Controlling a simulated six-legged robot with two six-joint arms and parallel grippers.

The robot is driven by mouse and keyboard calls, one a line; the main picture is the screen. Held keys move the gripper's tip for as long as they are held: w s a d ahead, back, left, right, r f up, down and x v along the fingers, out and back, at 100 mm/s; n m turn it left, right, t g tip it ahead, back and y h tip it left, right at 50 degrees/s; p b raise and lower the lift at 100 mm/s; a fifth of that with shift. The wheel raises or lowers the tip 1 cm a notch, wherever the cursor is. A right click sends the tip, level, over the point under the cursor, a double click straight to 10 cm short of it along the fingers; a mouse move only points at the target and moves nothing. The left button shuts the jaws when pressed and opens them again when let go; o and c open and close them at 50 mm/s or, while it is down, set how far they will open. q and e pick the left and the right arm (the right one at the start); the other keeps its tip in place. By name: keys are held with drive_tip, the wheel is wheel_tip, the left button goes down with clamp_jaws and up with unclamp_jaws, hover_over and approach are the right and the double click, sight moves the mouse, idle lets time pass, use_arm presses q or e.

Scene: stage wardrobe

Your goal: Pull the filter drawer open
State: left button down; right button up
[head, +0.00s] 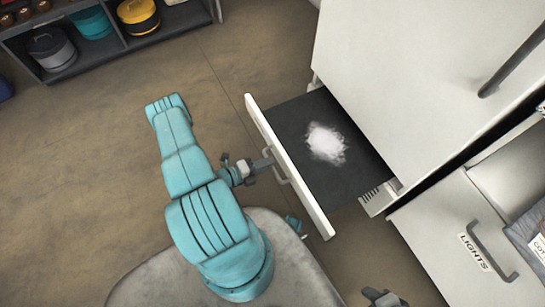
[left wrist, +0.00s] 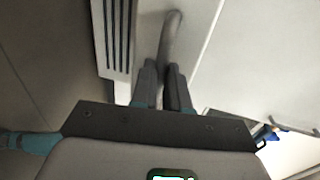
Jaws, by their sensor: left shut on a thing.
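The filter drawer (head: 303,190) stands pulled out from a white machine in the head view. It has a white front and a dark inside with a patch of pale lint (head: 326,143) on it. My left gripper (head: 266,163) is shut on the drawer handle (head: 282,178) at the front panel. In the left wrist view, the fingers (left wrist: 162,88) close on the grey curved handle (left wrist: 172,36). A dark piece at the bottom edge of the head view looks like my right gripper (head: 383,298); its jaws are not clear.
The white machine (head: 400,75) fills the upper right, with a dark bar handle (head: 515,62). A panel marked LIGHTS (head: 450,225) with a grey handle stands at lower right. A dark shelf (head: 115,45) with tins is at upper left. The floor left of the drawer is clear.

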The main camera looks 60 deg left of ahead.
use_arm(q)
drive_tip(key=shift+a, duration=0.15)
drive_tip(key=c, duration=1.1)
unclamp_jaws()
drive_tip(key=p+v, duration=0.1)
drive_tip(key=v, duration=1.5)
drive_tip(key=shift+s+p, duration=0.2)
drive_tip(key=shift+p, duration=0.1)
